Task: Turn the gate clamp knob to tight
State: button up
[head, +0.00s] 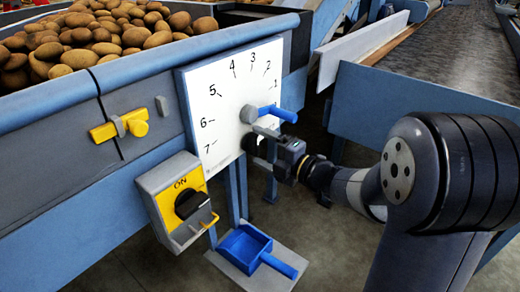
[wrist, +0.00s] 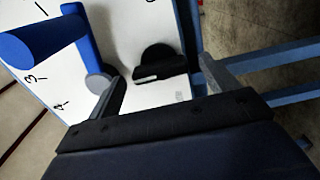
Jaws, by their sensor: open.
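The black clamp knob (head: 249,144) sits on the white numbered plate (head: 222,88), below the grey hub of the blue lever. My gripper in the head view (head: 262,138) is close in front of the knob and partly covers it. In the wrist view the knob (wrist: 158,58) shows as a dark rounded shape with a flat bar and a small pale mark. My gripper (wrist: 160,84) is open, its fingers to either side and the knob ahead between them. I see no finger clearly touching it. No tight marking is readable.
The blue lever (head: 280,113) points right near 1, just above my gripper; it also shows in the wrist view (wrist: 45,40). A yellow switch box (head: 180,203) marked ON, a yellow latch (head: 122,128) and a blue scoop (head: 248,250) lie left and below. Potatoes fill the hopper (head: 60,95).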

jog(key=shift+w+a, duration=0.35)
jog(key=shift+a, duration=0.1)
jog(key=c, duration=1)
